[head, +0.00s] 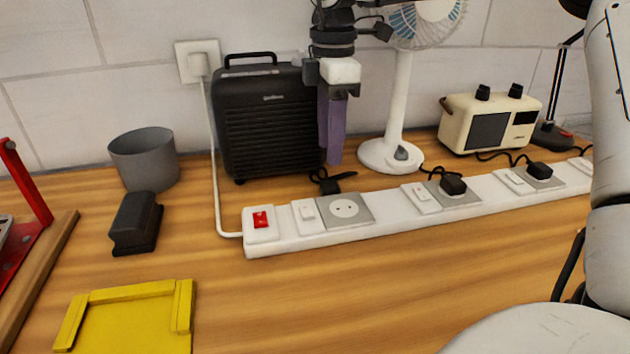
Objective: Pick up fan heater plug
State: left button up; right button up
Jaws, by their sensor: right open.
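The fan heater (260,120), a black ribbed box with a top handle, stands against the tiled wall. A small black plug (334,183) with a short length of black cable lies on the wooden bench, in front of the heater's right side and behind the power strip (385,212). My right gripper (334,157), with purple fingers pointing down, is above the plug and apart from it, partly in front of the heater. It is open, seen nearly edge-on, with nothing visible in it. My left gripper is out of view.
The strip has a red switch (261,220), an empty socket (345,208) and black plugs in sockets farther right. A white fan (400,110) and cream radio (490,122) stand behind it. A grey cup (144,160), black block (136,222) and yellow tray (130,325) are left.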

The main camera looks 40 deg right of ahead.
aim_at(331, 186)
jog(key=f, duration=0.3)
jog(key=shift+s+f, duration=0.2)
jog(key=shift+f, duration=0.15)
jog(key=f, duration=0.4)
jog(key=shift+w+d+f, duration=0.2)
jog(key=shift+d, duration=0.1)
jog(key=shift+s+f, duration=0.1)
jog(key=shift+f, duration=0.3)
